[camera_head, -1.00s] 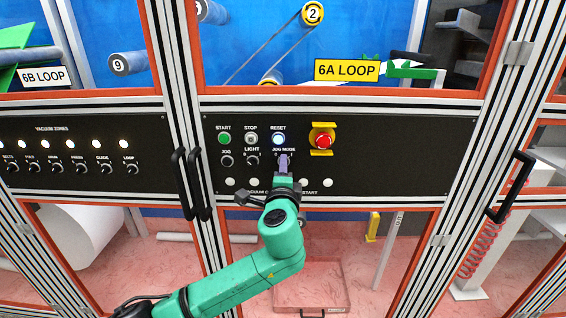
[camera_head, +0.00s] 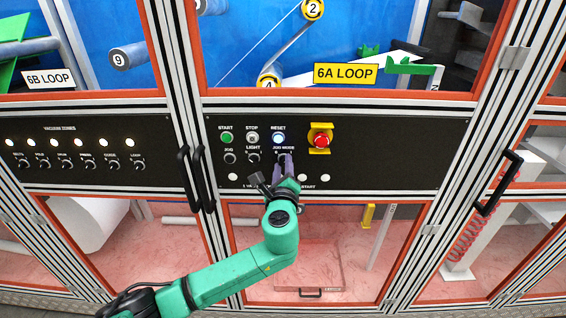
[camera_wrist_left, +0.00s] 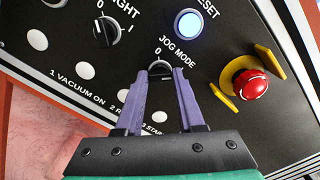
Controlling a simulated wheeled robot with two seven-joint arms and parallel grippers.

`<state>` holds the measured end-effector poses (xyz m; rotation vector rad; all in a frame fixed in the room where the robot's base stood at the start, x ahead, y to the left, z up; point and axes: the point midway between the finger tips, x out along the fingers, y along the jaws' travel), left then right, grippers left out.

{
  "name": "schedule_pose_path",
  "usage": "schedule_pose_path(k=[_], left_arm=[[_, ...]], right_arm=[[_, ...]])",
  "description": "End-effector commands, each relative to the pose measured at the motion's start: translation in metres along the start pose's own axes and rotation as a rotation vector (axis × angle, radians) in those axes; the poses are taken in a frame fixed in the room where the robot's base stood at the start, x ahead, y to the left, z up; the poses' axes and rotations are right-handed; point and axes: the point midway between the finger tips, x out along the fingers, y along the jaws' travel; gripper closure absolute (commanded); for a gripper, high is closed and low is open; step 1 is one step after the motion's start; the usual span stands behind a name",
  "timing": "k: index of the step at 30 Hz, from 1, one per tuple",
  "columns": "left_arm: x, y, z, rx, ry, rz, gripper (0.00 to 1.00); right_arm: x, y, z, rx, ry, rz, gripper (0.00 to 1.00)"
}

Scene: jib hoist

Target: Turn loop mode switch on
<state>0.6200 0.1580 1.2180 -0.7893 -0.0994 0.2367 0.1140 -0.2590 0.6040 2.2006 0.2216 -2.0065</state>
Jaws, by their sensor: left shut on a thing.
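The switch (camera_wrist_left: 160,68) is a black rotary knob on the black control panel, below the lit Reset button. The print beside it reads "JOG MODE", with a 0 mark close to it. In the head view my fingers largely hide it. My left gripper (camera_wrist_left: 161,84) has its two purple fingers on either side of the knob and is shut on it. In the head view this gripper (camera_head: 285,166) reaches up to the panel from below. Which way the knob points is hard to tell. My right gripper is in neither view.
The lit Reset button (camera_wrist_left: 189,24) and the Light knob (camera_wrist_left: 107,31) are close by. A red emergency stop (camera_wrist_left: 250,84) between yellow guards stands out to the right. A row of white buttons (camera_wrist_left: 85,71) lies below. Black door handles (camera_head: 196,178) stick out left of the arm.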

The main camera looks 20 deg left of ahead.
Motion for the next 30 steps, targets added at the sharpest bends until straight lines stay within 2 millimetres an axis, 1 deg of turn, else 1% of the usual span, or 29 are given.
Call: schedule_pose_path(k=[15,16,17,18,27,30], left_arm=[[-0.0002,0.0016,-0.0018,0.027,0.003,0.002,1.0],[-0.0002,0.0016,-0.0018,0.027,0.003,0.002,0.59],[-0.0002,0.0015,-0.0018,0.027,0.003,0.002,0.47],[-0.0002,0.0014,-0.0016,0.026,0.002,0.002,0.32],[-0.0004,0.0006,-0.0007,0.024,0.001,0.001,0.32],[-0.0056,0.0013,-0.002,0.023,0.001,0.0,0.32]], right_arm=[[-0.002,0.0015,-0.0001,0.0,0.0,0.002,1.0],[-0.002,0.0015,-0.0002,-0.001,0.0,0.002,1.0],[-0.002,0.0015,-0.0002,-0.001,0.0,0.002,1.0],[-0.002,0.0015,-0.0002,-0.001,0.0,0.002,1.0],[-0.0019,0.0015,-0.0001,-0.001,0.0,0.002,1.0],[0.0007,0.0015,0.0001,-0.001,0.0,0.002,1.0]])
